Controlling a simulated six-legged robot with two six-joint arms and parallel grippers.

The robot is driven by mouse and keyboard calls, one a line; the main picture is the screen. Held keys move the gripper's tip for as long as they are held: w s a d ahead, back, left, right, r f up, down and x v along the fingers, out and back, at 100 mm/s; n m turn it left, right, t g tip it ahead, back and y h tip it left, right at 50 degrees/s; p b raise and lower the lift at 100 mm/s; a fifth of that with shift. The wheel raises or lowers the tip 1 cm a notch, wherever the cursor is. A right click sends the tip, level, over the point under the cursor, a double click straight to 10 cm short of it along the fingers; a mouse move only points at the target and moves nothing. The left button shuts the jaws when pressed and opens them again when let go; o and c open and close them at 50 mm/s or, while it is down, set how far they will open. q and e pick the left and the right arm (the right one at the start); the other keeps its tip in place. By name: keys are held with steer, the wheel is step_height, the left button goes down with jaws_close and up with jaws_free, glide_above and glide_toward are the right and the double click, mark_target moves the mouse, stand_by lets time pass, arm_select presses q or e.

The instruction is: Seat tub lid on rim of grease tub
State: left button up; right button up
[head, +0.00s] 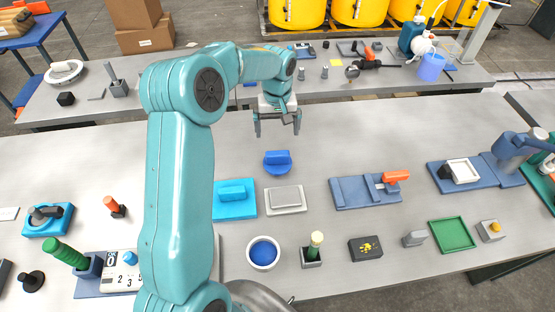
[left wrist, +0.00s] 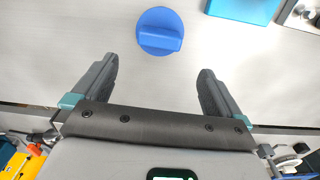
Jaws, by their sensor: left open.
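The blue tub lid (head: 277,163), a round disc with a raised bar grip, lies on the near bench. The grease tub (head: 263,267) is a white round tub with blue inside, standing open near the bench's front edge, nearer me than the lid. My left gripper (head: 277,130) is open and empty, beyond the lid near the bench's back edge. In the left wrist view the lid (left wrist: 160,31) lies ahead of the spread fingertips (left wrist: 157,70), apart from them. My right gripper is not in view.
Between lid and tub lie a light-blue block on a blue mat (head: 234,212) and a grey plate (head: 285,199). Bench around the lid's right side is clear.

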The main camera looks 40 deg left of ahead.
arm_select(q)
glide_above(277, 153)
steer(key=f, duration=0.6)
steer(key=shift+w+d+p, duration=0.15)
steer(key=shift+w+p, duration=0.05)
steer(key=shift+p, duration=0.1)
steer(key=shift+s+f, duration=0.1)
steer(key=shift+f, duration=0.05)
step_height(277, 153, down, 5)
steer(key=shift+f+p, duration=0.1)
steer(key=shift+p, duration=0.75)
steer(key=shift+s, duration=0.1)
steer(key=c, duration=0.9)
